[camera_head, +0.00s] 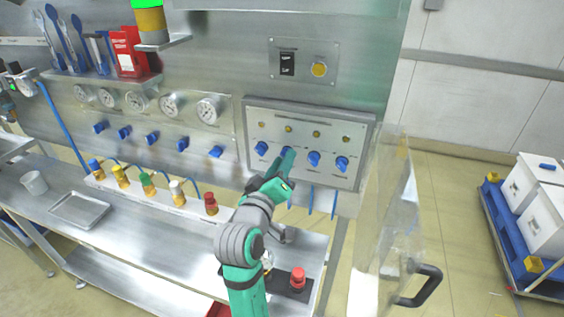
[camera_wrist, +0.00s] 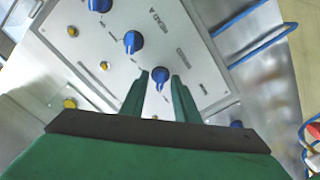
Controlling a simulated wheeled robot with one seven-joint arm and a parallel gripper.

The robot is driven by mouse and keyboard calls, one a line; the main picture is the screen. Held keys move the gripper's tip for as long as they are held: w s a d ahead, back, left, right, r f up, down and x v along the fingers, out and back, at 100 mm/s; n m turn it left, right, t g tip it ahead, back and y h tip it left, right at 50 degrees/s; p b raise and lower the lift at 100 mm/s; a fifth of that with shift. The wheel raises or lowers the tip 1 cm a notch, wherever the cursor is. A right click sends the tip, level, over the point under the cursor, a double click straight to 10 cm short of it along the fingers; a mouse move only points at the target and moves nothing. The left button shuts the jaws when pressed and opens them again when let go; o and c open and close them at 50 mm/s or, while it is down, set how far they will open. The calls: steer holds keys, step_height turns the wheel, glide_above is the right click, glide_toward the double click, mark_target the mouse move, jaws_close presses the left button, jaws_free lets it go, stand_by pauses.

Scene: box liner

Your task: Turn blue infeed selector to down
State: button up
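A row of blue selector knobs is on the grey control panel (camera_head: 362,120) in the head view. Two knobs, one nearer the middle (camera_head: 314,158) and one at the right end (camera_head: 342,163), show clear of my arm, and one (camera_head: 261,148) shows left of it. My gripper (camera_head: 286,158) reaches the second knob from the left and mostly covers it. In the wrist view my gripper (camera_wrist: 160,77) has its green fingers apart, with a blue knob (camera_wrist: 160,74) between their tips. Contact cannot be told. The panel's labels are too small to read.
A clear hinged door (camera_head: 385,225) with a black handle (camera_head: 420,287) stands open right of the panel. Gauges (camera_head: 172,104) with more blue knobs are at left. Colored-cap bottles (camera_head: 147,183) and a red button (camera_head: 298,278) sit below. Blue cables hang under the panel.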

steer(key=shift+w, duration=0.15)
jaws_close()
steer(key=shift+m, duration=0.4)
steer(key=shift+f+m, duration=0.1)
steer(key=shift+m, duration=8.4)
jaws_free()
steer(key=shift+w+a, duration=0.1)
